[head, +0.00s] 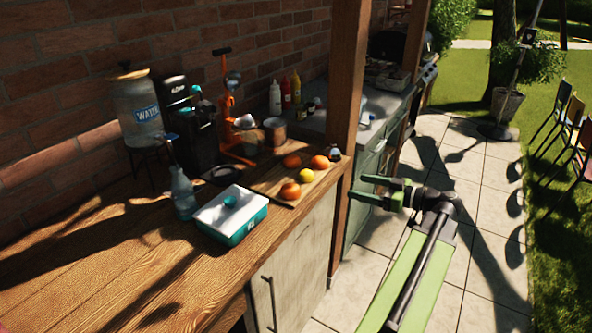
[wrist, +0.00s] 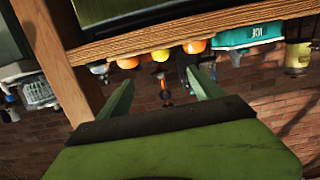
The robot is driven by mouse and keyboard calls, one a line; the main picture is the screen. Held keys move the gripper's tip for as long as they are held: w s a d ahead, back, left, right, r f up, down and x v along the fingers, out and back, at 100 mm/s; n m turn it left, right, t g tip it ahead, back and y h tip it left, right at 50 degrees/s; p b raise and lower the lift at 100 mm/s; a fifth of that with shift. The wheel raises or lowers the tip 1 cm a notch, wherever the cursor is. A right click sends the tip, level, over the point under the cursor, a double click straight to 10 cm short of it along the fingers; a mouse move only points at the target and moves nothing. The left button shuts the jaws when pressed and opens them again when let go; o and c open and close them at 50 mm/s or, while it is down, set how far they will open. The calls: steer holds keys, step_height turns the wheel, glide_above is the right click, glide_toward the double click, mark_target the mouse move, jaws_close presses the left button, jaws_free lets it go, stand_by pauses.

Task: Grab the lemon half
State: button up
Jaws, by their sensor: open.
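The yellow lemon half (head: 306,175) lies among orange fruit on a wooden board (head: 262,183) near the right end of the wooden counter. I cannot make out its cut face. My gripper (head: 357,187) is open and empty, out past the counter's right end and to the right of the wooden post. In the wrist view, where the scene appears upside down, the lemon half (wrist: 160,56) shows beyond and between the fingertips (wrist: 161,78), well apart from them.
Orange fruits (head: 290,190) lie close around the lemon half. A wooden post (head: 345,105) stands between my gripper and the board. A teal box with a white lid (head: 232,212), a blue bottle (head: 183,193) and a water dispenser (head: 137,108) stand left. The paved floor (head: 465,185) is open at right.

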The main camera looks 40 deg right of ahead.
steer(key=b, duration=0.2)
glide_toward(313, 177)
steer(key=x, duration=0.5)
steer(key=shift+d+r, duration=0.1)
steer(key=shift+r, duration=0.1)
steer(key=x, duration=0.5)
steer(key=shift+w+f+b, duration=0.1)
steer(key=shift+f+b, duration=0.05)
steer(key=shift+b, duration=0.25)
steer(key=c, duration=1.5)
step_height(313, 177, up, 5)
steer(key=p, duration=0.4)
steer(key=shift+p, duration=0.4)
steer(key=s+r+p, duration=0.2)
steer(key=s, duration=0.2)
steer(key=s+r+p, duration=0.2)
steer(key=s, duration=0.2)
steer(key=s+r+p, duration=0.2)
steer(key=s, duration=0.1)
steer(key=shift+s+d, duration=0.4)
